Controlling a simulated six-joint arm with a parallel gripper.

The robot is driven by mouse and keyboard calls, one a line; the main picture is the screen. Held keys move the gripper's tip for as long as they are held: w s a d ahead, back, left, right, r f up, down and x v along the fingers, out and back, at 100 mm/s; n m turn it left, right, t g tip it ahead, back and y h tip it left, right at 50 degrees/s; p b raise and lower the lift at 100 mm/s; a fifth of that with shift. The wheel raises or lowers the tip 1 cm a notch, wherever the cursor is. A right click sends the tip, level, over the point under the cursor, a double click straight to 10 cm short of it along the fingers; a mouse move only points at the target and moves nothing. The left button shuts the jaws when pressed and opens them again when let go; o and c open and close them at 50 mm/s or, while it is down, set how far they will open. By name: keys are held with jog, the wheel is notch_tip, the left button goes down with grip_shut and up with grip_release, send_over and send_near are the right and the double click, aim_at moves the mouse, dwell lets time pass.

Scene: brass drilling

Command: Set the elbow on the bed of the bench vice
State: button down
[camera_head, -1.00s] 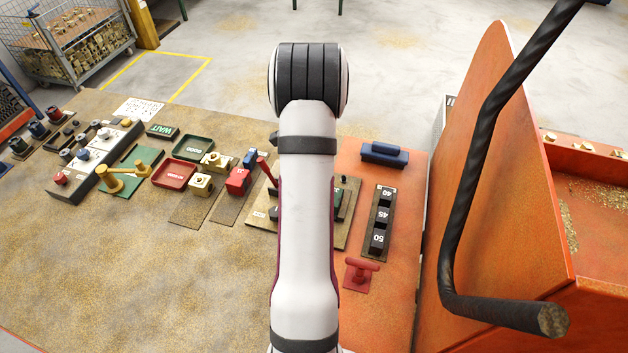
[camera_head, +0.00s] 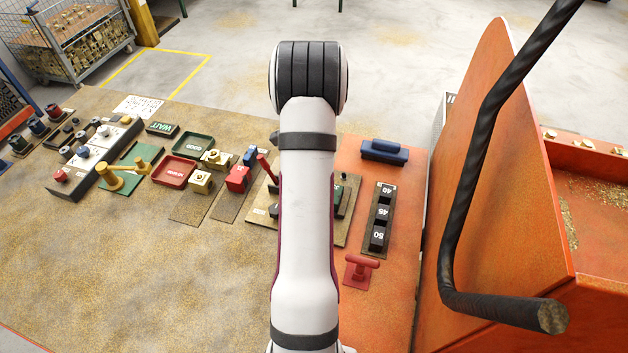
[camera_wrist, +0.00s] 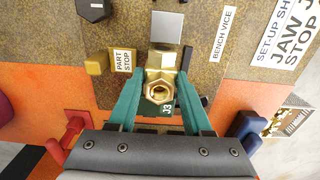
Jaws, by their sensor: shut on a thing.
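My gripper (camera_wrist: 160,100) is shut on the brass elbow (camera_wrist: 161,74), one finger on each side of it; an open round end faces the wrist camera. The elbow is over the bench vice area, marked by a "BENCH VICE" label (camera_wrist: 223,35). A green piece marked J3 (camera_wrist: 167,108) shows just below the elbow in the wrist view. A flat grey metal piece (camera_wrist: 167,27) lies beyond it. I cannot tell whether the elbow touches the bed, which is mostly hidden. In the head view my arm hides gripper and elbow; only part of the vice's base plate (camera_head: 350,190) shows.
A yellow part stop (camera_wrist: 96,63) and its label sit left of the elbow. A red handle (camera_head: 361,270), a blue-handled block (camera_head: 384,151) and a numbered block rack (camera_head: 380,220) stand right of the vice. An orange bin wall (camera_head: 510,180) rises farther right.

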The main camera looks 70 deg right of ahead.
jog(key=shift+f, duration=0.55)
dwell(0.4)
jog(key=shift+c, duration=1.2)
grip_release()
jog(key=shift+o, duration=1.2)
jog(key=shift+r, duration=0.1)
jog(key=shift+r, duration=3.45)
